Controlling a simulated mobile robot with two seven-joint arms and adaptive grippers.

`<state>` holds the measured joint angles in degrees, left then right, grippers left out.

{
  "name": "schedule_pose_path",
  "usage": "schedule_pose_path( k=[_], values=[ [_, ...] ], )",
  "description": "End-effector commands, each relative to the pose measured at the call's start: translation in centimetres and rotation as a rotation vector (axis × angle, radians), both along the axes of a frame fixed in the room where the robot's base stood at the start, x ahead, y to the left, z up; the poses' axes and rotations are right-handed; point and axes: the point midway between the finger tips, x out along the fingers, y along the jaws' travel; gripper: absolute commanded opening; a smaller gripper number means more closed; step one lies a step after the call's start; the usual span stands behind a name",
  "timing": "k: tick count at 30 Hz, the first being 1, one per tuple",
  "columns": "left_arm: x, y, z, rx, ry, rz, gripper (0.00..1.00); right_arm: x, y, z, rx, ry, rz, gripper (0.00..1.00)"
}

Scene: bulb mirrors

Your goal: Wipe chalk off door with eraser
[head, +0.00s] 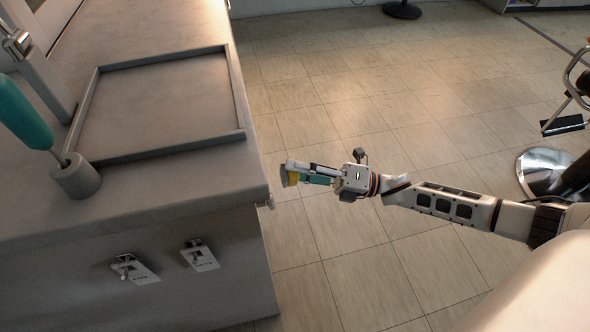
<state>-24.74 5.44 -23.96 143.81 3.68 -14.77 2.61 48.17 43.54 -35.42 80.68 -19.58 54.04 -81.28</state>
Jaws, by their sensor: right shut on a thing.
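My right gripper (305,174) comes in from the right, just off the right edge of the counter. It is shut on a small block with yellow and grey parts, which looks like the eraser (291,179). Part of the block is hidden by the fingers. A teal strip shows along the gripper; I cannot tell whether it belongs to the block. I cannot make out a door or chalk marks. My left gripper is not in view.
The grey counter (185,196) fills the left, with a shallow tray (160,100) on top. A teal-handled tool (22,112) stands in a round holder (76,178). Two labelled switches stick out from its front. A chair base (545,172) stands at the right. The tiled floor between is clear.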

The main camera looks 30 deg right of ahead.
Motion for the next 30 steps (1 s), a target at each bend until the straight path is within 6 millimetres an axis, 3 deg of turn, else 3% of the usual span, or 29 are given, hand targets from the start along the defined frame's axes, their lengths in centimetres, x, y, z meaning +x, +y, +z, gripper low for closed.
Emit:
schedule_pose_path(
  k=[15, 30],
  values=[
    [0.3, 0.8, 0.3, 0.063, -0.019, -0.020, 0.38, 1.4, 4.5, 0.2, 0.002, -0.003, 0.001, 0.31],
    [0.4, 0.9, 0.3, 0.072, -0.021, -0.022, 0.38, 1.5, 5.2, 0.1, 0.001, -0.001, 0.000, 0.31]
  ],
)
